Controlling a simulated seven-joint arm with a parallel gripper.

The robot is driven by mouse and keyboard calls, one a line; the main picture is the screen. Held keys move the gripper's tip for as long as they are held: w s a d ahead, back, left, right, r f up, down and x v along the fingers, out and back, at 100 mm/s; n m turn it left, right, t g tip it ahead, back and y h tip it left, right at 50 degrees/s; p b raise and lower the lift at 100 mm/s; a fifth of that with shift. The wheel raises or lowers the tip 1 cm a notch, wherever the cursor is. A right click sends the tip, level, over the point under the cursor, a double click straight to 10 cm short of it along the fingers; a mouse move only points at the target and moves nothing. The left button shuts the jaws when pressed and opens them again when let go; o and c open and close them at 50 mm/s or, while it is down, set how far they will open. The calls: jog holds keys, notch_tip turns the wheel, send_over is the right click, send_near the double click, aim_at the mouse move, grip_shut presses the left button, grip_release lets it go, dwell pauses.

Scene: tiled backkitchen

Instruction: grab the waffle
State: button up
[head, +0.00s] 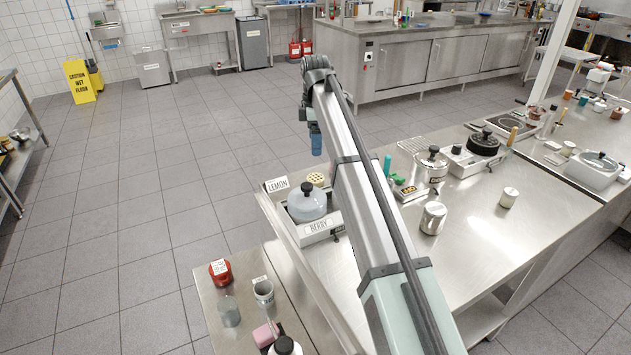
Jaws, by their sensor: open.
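A small round, yellow-tan piece with a grid of dimples, which looks like the waffle (316,179), lies near the left edge of the steel counter, just behind a clear dome with a black knob. My gripper (316,149) hangs at the far end of my arm, above and apart from the waffle in the picture. It is open, and I see nothing between its fingers. The fingers are small and seen from one side, so their gap is hard to make out.
The clear dome (307,205) stands in a tray with a BERRY label (319,226), beside a LEMON label (277,185). Right of my arm are a steel canister (433,217), a lidded pot (431,165) and a burner with a black pan (483,143). Open floor lies left.

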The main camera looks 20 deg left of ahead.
send_over(316, 177)
notch_tip(316, 177, down, 8)
jog(key=shift+r, duration=0.15)
jog(key=shift+s+f, duration=0.15)
jog(key=shift+f, duration=2.35)
jog(key=shift+c, duration=0.2)
jog(key=c, duration=1.1)
